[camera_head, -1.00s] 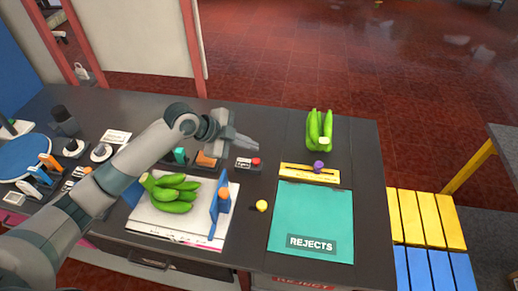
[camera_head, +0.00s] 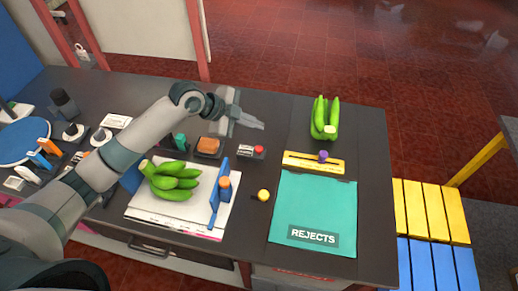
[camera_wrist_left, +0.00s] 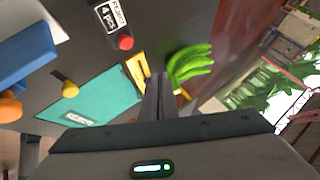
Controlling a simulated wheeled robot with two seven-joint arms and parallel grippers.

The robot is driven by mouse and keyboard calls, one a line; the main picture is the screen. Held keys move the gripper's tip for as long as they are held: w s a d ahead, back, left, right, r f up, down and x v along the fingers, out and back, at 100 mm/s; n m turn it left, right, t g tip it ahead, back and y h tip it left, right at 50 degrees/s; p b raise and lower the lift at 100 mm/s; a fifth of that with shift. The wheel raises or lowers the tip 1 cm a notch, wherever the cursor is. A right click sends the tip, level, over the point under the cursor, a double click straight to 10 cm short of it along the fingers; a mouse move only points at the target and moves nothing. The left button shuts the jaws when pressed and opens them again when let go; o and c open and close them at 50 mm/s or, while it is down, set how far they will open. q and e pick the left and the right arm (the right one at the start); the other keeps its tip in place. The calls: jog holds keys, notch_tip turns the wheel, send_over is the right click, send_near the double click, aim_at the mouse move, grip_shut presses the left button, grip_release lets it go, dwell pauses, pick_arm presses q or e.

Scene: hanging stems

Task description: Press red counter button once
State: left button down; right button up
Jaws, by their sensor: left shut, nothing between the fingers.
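The red counter button (camera_head: 259,149) sits on the right end of a small dark counter (camera_head: 245,151) with a white label, on the dark table. In the left wrist view the red button (camera_wrist_left: 125,42) shows at the upper left beside the counter's display (camera_wrist_left: 109,16), which seems to read 4 pcs. My left gripper (camera_head: 262,125) is shut and empty. It is above the table, behind the button in the head view and apart from it. Its fingertips (camera_wrist_left: 159,77) show in the wrist view, to the right of and below the button. My right gripper is not in view.
Green bananas (camera_head: 174,181) lie on a white board (camera_head: 144,211) beside a blue upright tool (camera_head: 219,190). A yellow ball knob (camera_head: 263,195), a teal REJECTS mat (camera_head: 312,205), a yellow level (camera_head: 300,160) and another banana bunch (camera_head: 324,118) are to the right.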

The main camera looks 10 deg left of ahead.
pick_arm(q)
jog(key=f, duration=0.1)
jog(key=b, duration=0.5)
send_over(255, 150)
notch_tip(255, 150, down, 6)
jog(key=shift+f, duration=0.4)
dwell(1.6)
jog(key=shift+f, duration=0.4)
